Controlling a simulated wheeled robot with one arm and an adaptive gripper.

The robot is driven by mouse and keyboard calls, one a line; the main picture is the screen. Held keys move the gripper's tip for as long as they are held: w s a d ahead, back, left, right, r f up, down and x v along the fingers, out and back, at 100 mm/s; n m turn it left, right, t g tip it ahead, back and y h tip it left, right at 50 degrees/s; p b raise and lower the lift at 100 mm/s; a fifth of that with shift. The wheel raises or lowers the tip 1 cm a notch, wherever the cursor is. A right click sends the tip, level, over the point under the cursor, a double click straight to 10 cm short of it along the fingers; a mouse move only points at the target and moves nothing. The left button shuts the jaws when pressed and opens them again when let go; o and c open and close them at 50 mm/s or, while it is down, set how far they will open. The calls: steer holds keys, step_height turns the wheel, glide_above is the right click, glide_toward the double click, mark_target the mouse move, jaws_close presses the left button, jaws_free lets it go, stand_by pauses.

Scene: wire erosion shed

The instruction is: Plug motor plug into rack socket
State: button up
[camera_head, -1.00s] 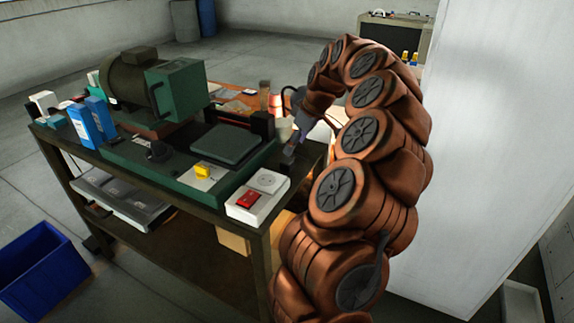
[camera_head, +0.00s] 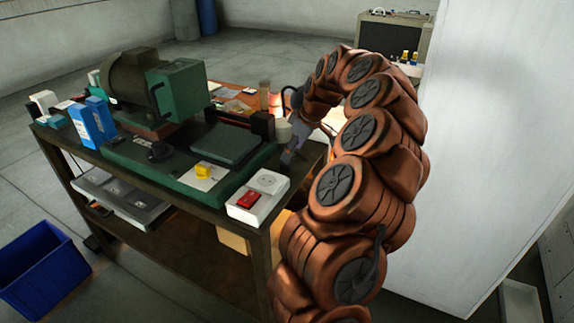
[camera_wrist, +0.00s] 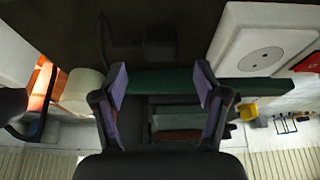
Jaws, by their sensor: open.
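The white socket box (camera_head: 258,197) with a round socket face and a red rocker switch sits at the near right corner of the bench. Its round face also shows at the upper right of the wrist view (camera_wrist: 261,61). A dark shape, possibly the motor plug (camera_wrist: 160,42), lies on the dark bench top beyond my fingertips; it is too dim to be sure. My gripper (camera_wrist: 161,80) is open, with nothing between its purple-lined fingers. In the head view my gripper (camera_head: 292,156) is low over the bench's right end, just behind the socket box.
A green machine with a motor (camera_head: 137,75) stands on the bench (camera_head: 160,190). A pale cup (camera_head: 283,131) stands close behind my gripper. Blue boxes (camera_head: 92,120) are at the left. A white cabinet wall (camera_head: 480,150) rises to the right. A blue crate (camera_head: 45,268) is on the floor.

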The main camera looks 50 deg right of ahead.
steer(key=shift+p+x, duration=1.3)
steer(key=shift+x, duration=1.3)
steer(key=shift+s, duration=0.1)
steer(key=shift+c, duration=0.2)
steer(key=c, duration=1.1)
steer(key=shift+r, duration=0.1)
step_height(320, 180, up, 9)
steer(key=b, duration=0.3)
steer(key=shift+f, duration=0.2)
steer(key=shift+r, duration=0.65)
